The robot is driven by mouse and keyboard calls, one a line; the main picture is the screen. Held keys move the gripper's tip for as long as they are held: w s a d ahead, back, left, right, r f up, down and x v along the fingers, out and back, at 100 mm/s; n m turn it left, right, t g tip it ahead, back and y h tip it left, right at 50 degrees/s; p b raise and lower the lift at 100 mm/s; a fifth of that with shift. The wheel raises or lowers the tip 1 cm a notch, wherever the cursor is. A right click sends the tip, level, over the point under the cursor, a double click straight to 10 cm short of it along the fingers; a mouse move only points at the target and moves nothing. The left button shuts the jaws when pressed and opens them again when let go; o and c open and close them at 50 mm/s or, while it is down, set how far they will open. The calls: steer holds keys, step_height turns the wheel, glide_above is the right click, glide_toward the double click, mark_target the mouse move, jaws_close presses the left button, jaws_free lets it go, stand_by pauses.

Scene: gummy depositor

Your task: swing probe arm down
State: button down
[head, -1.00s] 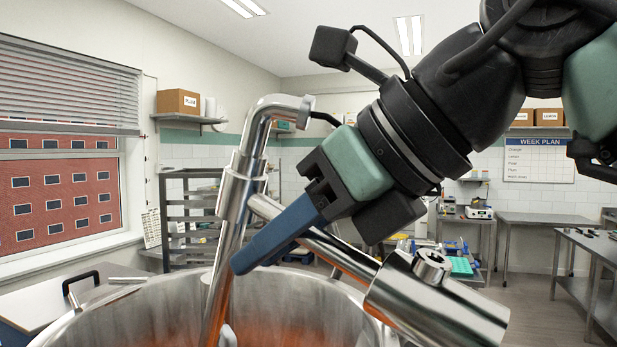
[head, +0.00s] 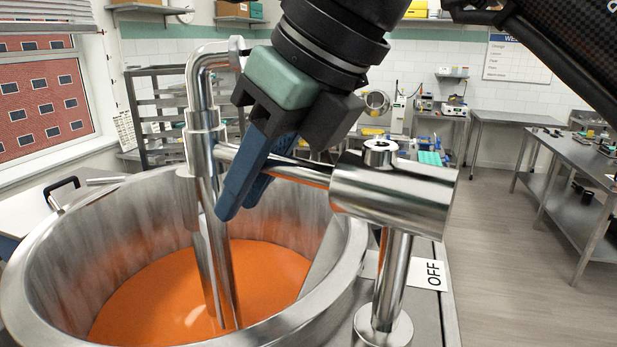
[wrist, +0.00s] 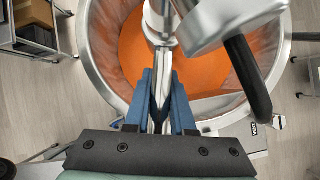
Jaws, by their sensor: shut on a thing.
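The probe arm is a polished steel bar (head: 300,172) running from a thick pivot cylinder (head: 395,188) on a post to an upright probe tube (head: 197,150). The bar slopes slightly up toward the probe. The tube's lower end reaches into the orange mass (head: 265,275) in the kettle. My gripper (head: 242,205) has its blue fingers shut on the bar between pivot and probe, above the kettle. In the wrist view the gripper (wrist: 158,120) straddles the shiny bar, one finger on each side. The exact finger contact is partly hidden.
The round steel kettle rim (head: 350,262) lies below the arm. A steel rack (head: 150,110) stands behind, and a steel table (head: 580,165) is at right. The floor between is open.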

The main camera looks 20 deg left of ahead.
steer(key=shift+f, duration=0.15)
steer(key=c, duration=0.8)
jaws_free()
steer(key=shift+o, duration=0.2)
steer(key=p+v, duration=0.8)
steer(key=v, duration=0.4)
steer(key=shift+a, duration=0.25)
steer(key=shift+d+r+p, duration=0.4)
steer(key=shift+r+p, duration=0.15)
steer(key=shift+p, duration=0.1)
